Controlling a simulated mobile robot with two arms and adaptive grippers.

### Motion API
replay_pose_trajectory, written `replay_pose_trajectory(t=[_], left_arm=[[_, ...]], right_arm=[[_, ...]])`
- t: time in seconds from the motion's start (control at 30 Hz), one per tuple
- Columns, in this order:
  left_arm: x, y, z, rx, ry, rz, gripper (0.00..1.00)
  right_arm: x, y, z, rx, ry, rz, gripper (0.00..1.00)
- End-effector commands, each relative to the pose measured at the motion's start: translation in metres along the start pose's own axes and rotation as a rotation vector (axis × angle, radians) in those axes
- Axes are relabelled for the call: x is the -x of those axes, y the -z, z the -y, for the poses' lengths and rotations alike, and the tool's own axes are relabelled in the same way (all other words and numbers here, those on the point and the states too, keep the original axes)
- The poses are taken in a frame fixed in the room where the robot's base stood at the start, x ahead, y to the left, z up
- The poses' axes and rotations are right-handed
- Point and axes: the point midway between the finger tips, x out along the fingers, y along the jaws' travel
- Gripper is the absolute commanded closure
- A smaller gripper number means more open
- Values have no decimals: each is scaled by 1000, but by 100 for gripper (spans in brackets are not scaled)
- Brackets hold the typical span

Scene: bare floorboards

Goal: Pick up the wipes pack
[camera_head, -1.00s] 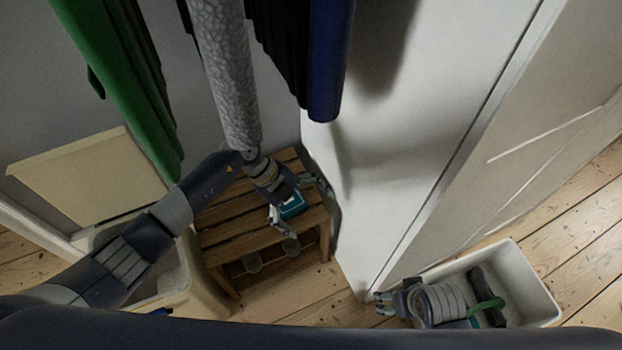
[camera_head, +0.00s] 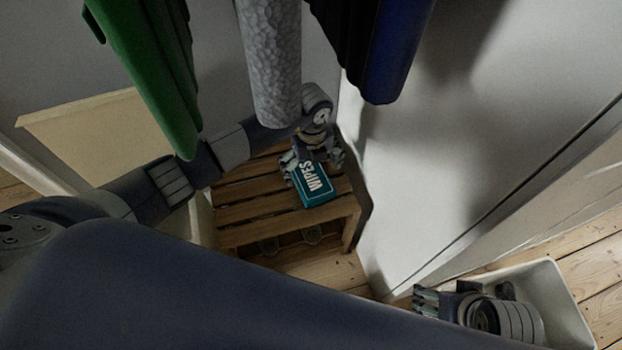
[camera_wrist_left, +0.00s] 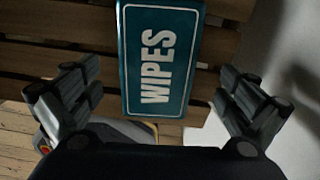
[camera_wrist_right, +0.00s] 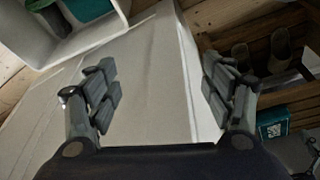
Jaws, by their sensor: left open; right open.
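The wipes pack (camera_head: 315,187) is a flat teal box with white "WIPES" lettering. It lies on the wooden slatted bench (camera_head: 262,207). My left gripper (camera_head: 313,166) is open at the pack's far end in the head view. In the left wrist view the pack (camera_wrist_left: 158,60) sits between the two spread fingers of the left gripper (camera_wrist_left: 157,97), with a gap on each side. My right gripper (camera_head: 426,300) is open and empty, low by the white panel. The pack also shows small in the right wrist view (camera_wrist_right: 272,122), right of the right gripper (camera_wrist_right: 160,85).
Hanging green (camera_head: 150,75), grey textured (camera_head: 270,60) and blue (camera_head: 397,50) items crowd above the bench. A white panel (camera_head: 440,150) stands right of it. A white tub (camera_head: 560,300) is on the floor at right.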

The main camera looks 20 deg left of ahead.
Motion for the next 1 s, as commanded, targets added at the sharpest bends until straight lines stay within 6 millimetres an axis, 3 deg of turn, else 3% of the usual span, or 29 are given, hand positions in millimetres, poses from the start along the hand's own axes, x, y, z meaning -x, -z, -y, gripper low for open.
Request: replay_pose_trajectory(t=[0.07,0.2,0.37,0.57,0.6,0.8,1.0], left_arm=[[-20,2,-4,0,-3,-4,2],[-30,1,-3,0,-1,-2,2],[-36,0,-4,0,-1,-1,2],[-36,0,-3,-1,0,-1,2],[-36,0,-3,-1,-1,-1,4],[-36,1,-3,-1,-1,-1,45],[-36,1,-4,-1,-1,-1,46]], right_arm=[[-8,-3,0,0,0,0,25],[-10,22,3,3,5,-100,25],[-10,36,4,5,7,-156,25],[-9,37,4,5,7,-161,25],[-9,37,4,5,7,-161,25],[-9,37,4,5,7,-160,25],[-9,37,4,5,6,-161,25]])
